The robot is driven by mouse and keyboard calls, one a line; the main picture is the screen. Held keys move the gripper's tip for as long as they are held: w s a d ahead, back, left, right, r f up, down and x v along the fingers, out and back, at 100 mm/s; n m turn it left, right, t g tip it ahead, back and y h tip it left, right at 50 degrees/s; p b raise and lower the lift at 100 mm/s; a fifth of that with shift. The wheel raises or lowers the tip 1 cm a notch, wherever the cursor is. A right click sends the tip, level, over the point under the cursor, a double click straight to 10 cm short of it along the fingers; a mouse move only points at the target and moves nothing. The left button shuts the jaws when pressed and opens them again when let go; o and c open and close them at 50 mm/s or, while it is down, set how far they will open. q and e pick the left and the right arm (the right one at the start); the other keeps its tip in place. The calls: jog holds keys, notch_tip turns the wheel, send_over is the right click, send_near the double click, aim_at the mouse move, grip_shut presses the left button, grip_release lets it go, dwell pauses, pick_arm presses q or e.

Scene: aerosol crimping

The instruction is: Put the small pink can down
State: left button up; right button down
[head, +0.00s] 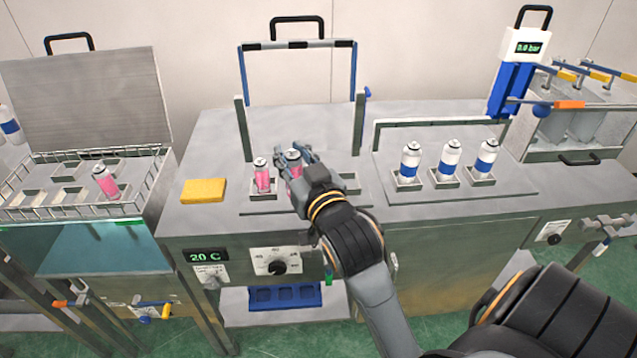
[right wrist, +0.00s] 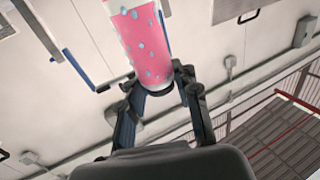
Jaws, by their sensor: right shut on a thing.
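My right gripper (head: 300,166) is shut on a small pink can (head: 293,158) with a white top, at the middle station. The gripper partly hides this can, and I cannot tell whether its base touches the holder. In the right wrist view the can (right wrist: 143,38), pink with blue spots, stands between the fingers (right wrist: 160,88). Another pink can (head: 262,178) stands upright in a square holder just left of it. A third pink can (head: 107,184) leans slightly in the wire rack of the left-hand bath. My left gripper is not in view.
A yellow sponge-like block (head: 203,190) lies left of the middle station. A raised guard frame (head: 299,45) stands behind it. Three white and blue cans (head: 449,160) stand in holders on the right. A blue gauge post (head: 513,80) rises at the back right.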

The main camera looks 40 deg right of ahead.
jog(key=shift+w+d+f+p, duration=0.2)
jog(key=shift+w+d+f, duration=1.35)
jog(key=shift+w+f, duration=0.35)
jog(key=shift+w+d+f+p, duration=0.25)
jog(key=shift+w+d+f, duration=1.4)
jog(key=shift+f, duration=0.5)
jog(key=shift+w+d+f+p, duration=0.2)
jog(key=shift+w+d+f, duration=1.3)
jog(key=shift+w+f, duration=0.45)
jog(key=shift+s+f, duration=0.1)
jog(key=shift+f, duration=0.05)
jog(key=c, duration=1)
grip_release()
jog(key=s, duration=0.4)
jog(key=s+a+b, duration=0.1)
jog(key=s, duration=0.2)
jog(key=s+a, duration=0.1)
jog(key=s, duration=0.3)
jog(key=shift+s+a, duration=0.25)
jog(key=shift+s, duration=0.1)
